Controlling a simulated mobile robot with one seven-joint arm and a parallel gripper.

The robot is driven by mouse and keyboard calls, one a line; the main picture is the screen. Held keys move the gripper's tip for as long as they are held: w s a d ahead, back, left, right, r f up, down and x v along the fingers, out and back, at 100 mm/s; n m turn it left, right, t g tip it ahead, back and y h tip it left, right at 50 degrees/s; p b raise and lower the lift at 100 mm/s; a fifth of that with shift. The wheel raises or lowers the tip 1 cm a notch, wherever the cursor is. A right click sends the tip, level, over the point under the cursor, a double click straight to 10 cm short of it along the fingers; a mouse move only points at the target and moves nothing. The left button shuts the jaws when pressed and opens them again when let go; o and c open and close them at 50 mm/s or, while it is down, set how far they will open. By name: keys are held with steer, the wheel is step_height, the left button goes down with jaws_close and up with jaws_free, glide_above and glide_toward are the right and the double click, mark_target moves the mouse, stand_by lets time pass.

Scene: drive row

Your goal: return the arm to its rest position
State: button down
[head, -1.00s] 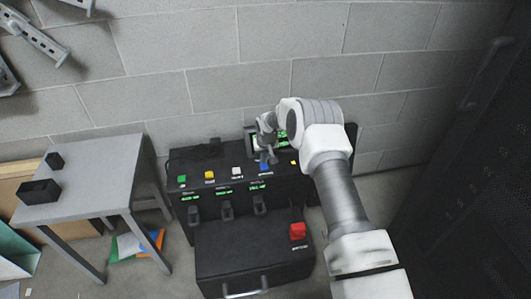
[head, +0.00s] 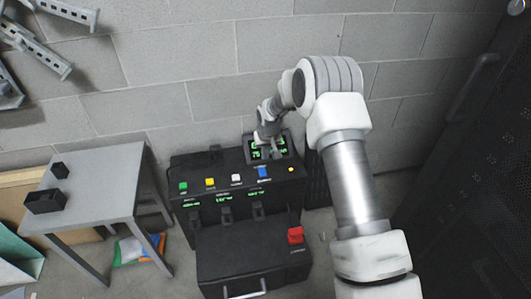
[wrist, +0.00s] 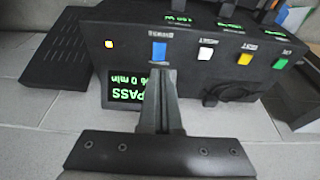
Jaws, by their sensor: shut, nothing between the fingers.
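My gripper (head: 264,143) is at the end of my raised arm, above the back of the black console (head: 250,245), in front of its small green-lit screen (head: 283,147). In the wrist view the gripper's fingers (wrist: 158,75) are together with nothing between them. They overlap the screen (wrist: 125,88), which reads PASS upside down, and point toward the blue button (wrist: 159,52). I cannot tell the exact gap between fingertips and console. My arm reaches in from the lower right and hides part of the wall and floor.
The console carries green (head: 183,186), yellow (head: 210,183) and white (head: 236,179) buttons and a red block (head: 295,235). A grey table (head: 95,185) with two black boxes stands at left. A block wall is behind, a dark perforated cabinet (head: 470,170) at right.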

stand_by(0.3)
steer(key=s+d+r, duration=0.3)
steer(key=s+r, duration=0.2)
steer(key=r, duration=0.4)
steer(key=s+d+r+t, duration=0.1)
steer(key=s+d+r, duration=0.3)
steer(key=r, duration=0.6)
steer(key=s+d+r, duration=0.1)
steer(key=s+r, duration=0.4)
steer(key=r, duration=0.4)
steer(key=s+d+r+m, duration=0.1)
steer(key=s+d+r, duration=0.1)
steer(key=s, duration=0.7)
steer(key=s+d+r+t+p, duration=0.1)
steer(key=s+r, duration=0.1)
steer(key=s, duration=0.7)
steer(key=s+d+r+m, duration=0.1)
steer(key=s+d+r, duration=0.15)
steer(key=s, duration=0.55)
step_height(320, 180, up, 19)
steer(key=p, duration=1.8)
steer(key=shift+a+f+h+p, duration=0.2)
steer(key=shift+a+h+p, duration=0.1)
steer(key=shift+a+p, duration=0.05)
steer(key=shift+a, duration=0.15)
